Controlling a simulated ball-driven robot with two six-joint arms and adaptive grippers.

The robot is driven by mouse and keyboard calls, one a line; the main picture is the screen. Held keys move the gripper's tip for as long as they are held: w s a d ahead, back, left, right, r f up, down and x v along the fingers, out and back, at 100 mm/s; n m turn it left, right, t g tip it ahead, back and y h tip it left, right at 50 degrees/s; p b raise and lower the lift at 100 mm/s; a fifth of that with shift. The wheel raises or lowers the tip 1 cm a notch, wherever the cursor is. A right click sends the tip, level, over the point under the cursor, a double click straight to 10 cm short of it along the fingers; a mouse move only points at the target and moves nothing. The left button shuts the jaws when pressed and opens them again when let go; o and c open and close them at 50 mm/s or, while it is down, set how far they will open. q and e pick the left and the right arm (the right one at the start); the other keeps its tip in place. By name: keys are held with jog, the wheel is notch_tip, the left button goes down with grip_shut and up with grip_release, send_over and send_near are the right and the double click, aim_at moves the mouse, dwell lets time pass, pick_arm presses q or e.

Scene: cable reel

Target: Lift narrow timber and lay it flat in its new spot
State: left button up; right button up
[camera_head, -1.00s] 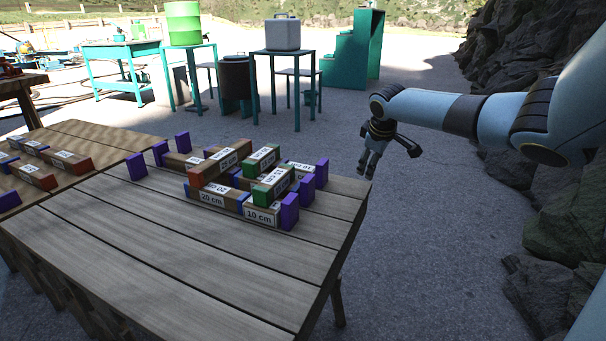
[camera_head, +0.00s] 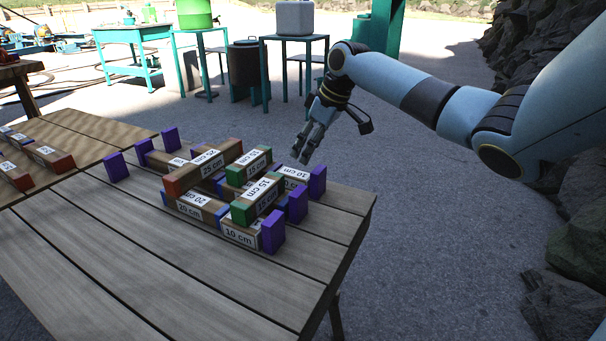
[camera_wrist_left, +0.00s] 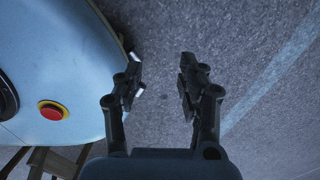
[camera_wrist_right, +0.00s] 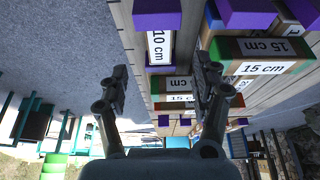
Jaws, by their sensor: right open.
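A stack of labelled timbers stands on the slatted wooden table (camera_head: 130,255). A red-ended 25 cm timber (camera_head: 204,167) and two green-ended 15 cm timbers, one nearer (camera_head: 258,199) and one farther (camera_head: 250,165), lie across the top. Blue-ended 20 cm (camera_head: 196,206) and 10 cm (camera_head: 240,233) timbers lie below, with purple blocks (camera_head: 273,231) at the ends. My right gripper (camera_head: 304,158) is open and empty, above the stack's far right side. In the right wrist view a 15 cm timber (camera_wrist_right: 262,68) is near its fingers. My left gripper (camera_wrist_left: 158,90) is open and empty over bare ground.
A second wooden table at left carries red-ended timbers (camera_head: 50,157). Teal tables, a grey case (camera_head: 295,18) and a dark barrel (camera_head: 243,64) stand behind. Rocks (camera_head: 570,225) line the right. The front of the near table is clear.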

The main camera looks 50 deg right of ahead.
aim_at(296, 173)
jog(key=b+x, duration=0.1)
jog(key=x, duration=0.3)
jog(key=shift+a+f+b, duration=0.1)
jog(key=shift+f+b, duration=0.1)
jog(key=shift+b, duration=0.1)
jog(key=shift+w+f, duration=0.3)
jog(key=shift+f, duration=0.25)
jog(key=b+x, duration=0.2)
jog(key=x, duration=0.2)
jog(key=shift+w+f+b, duration=0.25)
jog(key=shift+f+b, duration=0.05)
jog(key=shift+b, duration=0.1)
jog(key=shift+f, duration=0.1)
pick_arm(q)
jog(key=f, duration=0.1)
jog(key=w+a+f, duration=0.1)
jog(key=a+f, duration=0.1)
jog(key=shift+w+a+f, duration=0.2)
jog(key=shift+w, duration=0.1)
jog(key=shift+r, duration=0.1)
pick_arm(e)
jog(key=shift+f, duration=0.15)
jog(key=shift+c, duration=0.2)
pick_arm(q)
jog(key=shift+w, duration=0.2)
pick_arm(e)
jog(key=c, duration=1.2)
